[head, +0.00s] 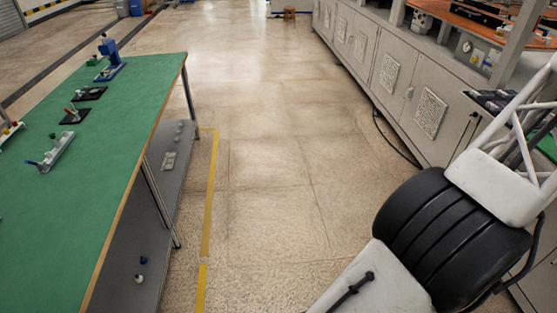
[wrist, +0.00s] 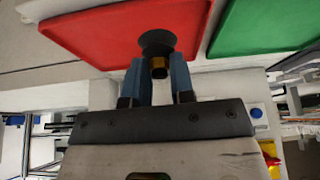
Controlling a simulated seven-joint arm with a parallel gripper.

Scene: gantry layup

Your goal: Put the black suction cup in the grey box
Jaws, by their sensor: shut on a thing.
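In the wrist view my gripper (wrist: 159,80) has two blue fingers. They are shut on the black suction cup (wrist: 157,40), which has a dark flared cup and a brass-coloured fitting between the fingertips. The cup shows in front of a red panel or tray (wrist: 100,32); I cannot tell whether it touches it. The gripper and the suction cup do not show in the head view, where only part of my arm is at the right. I cannot make out the grey box in either view.
A green panel or tray (wrist: 262,22) is beside the red one in the wrist view. In the head view a green-topped table (head: 85,150) with several small parts stands at the left. Grey cabinets (head: 395,75) line the right. The floor between is clear.

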